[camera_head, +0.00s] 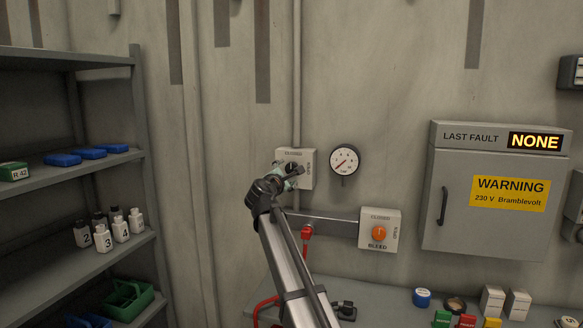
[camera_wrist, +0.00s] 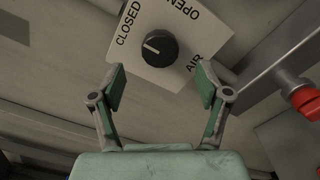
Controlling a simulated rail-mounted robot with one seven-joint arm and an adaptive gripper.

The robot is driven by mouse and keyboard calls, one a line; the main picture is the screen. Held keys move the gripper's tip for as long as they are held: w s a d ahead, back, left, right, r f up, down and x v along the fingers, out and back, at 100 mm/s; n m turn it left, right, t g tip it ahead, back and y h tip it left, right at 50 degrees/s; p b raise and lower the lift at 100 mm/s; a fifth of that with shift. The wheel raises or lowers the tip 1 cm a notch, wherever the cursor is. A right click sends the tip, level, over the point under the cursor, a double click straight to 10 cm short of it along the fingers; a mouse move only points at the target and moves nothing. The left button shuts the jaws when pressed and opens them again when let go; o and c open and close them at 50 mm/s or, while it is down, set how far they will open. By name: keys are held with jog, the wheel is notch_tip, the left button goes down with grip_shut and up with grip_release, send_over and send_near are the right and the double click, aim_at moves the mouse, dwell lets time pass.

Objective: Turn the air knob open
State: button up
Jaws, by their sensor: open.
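The air knob (camera_wrist: 160,48) is a round black knob on a white plate (camera_wrist: 180,78) marked CLOSED, OPEN and AIR. Its white mark points left in the wrist view, roughly toward the side with the word CLOSED. My gripper (camera_wrist: 161,80) is open, with its two green-padded fingers apart and nothing between them. The knob lies just beyond the fingertips, roughly centred between them, and appears untouched. In the head view my gripper (camera_head: 289,176) is in front of the plate (camera_head: 308,170) and mostly hides the knob.
A gauge (camera_head: 344,159) hangs right of the air plate. Below right is the BLEED plate (camera_head: 366,230) with an orange knob (camera_head: 379,233). A red-handled valve (camera_head: 307,232) sits close below my gripper. A grey cabinet (camera_head: 482,215) is farther right, shelves (camera_head: 140,165) left.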

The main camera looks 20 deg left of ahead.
aim_at(291, 169)
jog(key=w, duration=0.4)
jog(key=w+p, duration=0.1)
jog(key=w, duration=0.1)
jog(key=shift+w+a, duration=0.1)
jog(key=shift+a, duration=0.15)
jog(key=c, duration=1.2)
